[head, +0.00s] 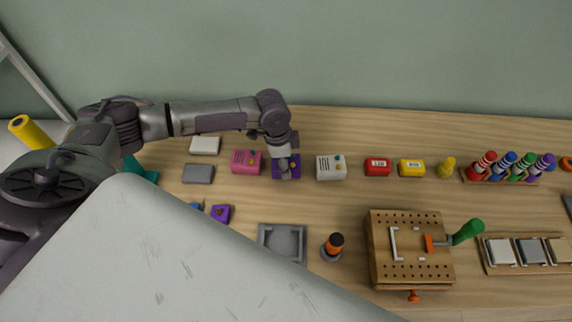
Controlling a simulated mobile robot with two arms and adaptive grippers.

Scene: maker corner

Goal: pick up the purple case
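The purple case (295,166) lies on the wooden table between a pink case (246,161) and a white case (330,167). My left arm comes in from the left, and its gripper (287,172) points down directly over the purple case, hiding its middle. The fingers are small and seen from above, so I cannot tell whether they are open or shut, or whether they touch the case. My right gripper is not in view.
Close by lie a white block (205,145), a grey block (198,173) and a purple part (221,213). A red box (377,167) and a yellow box (411,168) stand further right. A grey tray (283,257) and a pegboard block (380,270) are nearer the front.

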